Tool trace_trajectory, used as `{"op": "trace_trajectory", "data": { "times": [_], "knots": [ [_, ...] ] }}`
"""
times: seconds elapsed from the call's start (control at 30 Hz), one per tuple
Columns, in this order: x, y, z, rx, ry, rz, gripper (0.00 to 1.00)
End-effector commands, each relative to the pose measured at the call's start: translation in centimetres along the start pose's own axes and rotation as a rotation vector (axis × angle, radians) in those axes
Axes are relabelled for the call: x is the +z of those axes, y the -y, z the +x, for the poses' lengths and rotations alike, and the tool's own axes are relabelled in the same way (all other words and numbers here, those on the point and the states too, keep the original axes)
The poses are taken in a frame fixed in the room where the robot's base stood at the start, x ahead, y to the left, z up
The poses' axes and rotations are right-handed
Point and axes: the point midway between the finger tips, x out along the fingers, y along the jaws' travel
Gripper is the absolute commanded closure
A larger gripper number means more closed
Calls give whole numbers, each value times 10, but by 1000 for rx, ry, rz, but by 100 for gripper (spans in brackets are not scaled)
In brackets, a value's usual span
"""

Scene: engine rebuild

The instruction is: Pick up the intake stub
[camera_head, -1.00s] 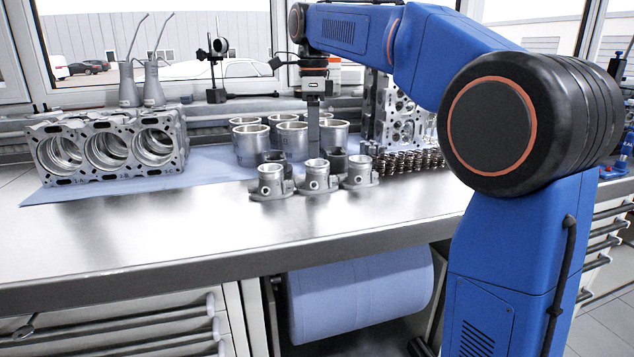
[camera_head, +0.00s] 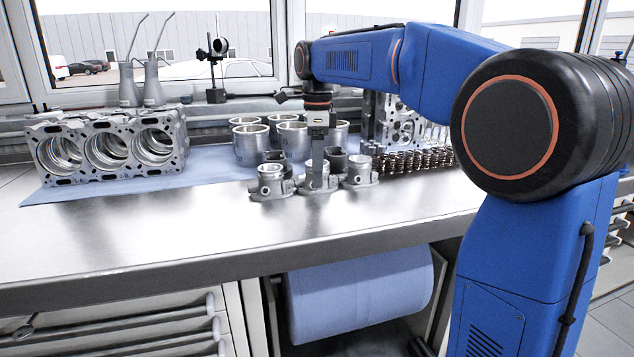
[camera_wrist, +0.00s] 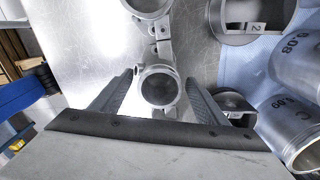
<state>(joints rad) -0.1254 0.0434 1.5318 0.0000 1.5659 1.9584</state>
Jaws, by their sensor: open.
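Three grey metal intake stubs stand in a row near the bench's front in the head view: a left one (camera_head: 270,181), a middle one (camera_head: 309,184) and a right one (camera_head: 360,173). My gripper (camera_head: 318,172) points down at the middle stub and hides part of it. In the wrist view that stub's round mouth (camera_wrist: 159,89) sits between the two open fingers of my gripper (camera_wrist: 161,79), with a visible gap at the left finger. Another stub (camera_wrist: 148,5) is cut off at the top edge.
Cylinder liners (camera_head: 251,146) stand close behind the stubs; numbered ones (camera_wrist: 294,108) show at the wrist view's right. Dark ring parts (camera_head: 336,160) stand just behind the middle stub. An engine block (camera_head: 108,148) is at left. The bench front (camera_head: 200,220) is clear.

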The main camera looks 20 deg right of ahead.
Motion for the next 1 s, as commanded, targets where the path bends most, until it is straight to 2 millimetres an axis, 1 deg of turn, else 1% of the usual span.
{"op": "trace_trajectory", "data": {
  "times": [0.03,0.23,0.47,0.57,0.67,1.0],
  "knots": [
    [0,0,0,0,0,0,37],
    [0,0,0,0,0,0,85],
    [0,0,-1,0,0,0,86],
    [0,0,-6,-1,0,0,86],
    [0,1,-18,-2,1,0,86],
    [0,1,-77,-3,1,0,86]
  ]
}}
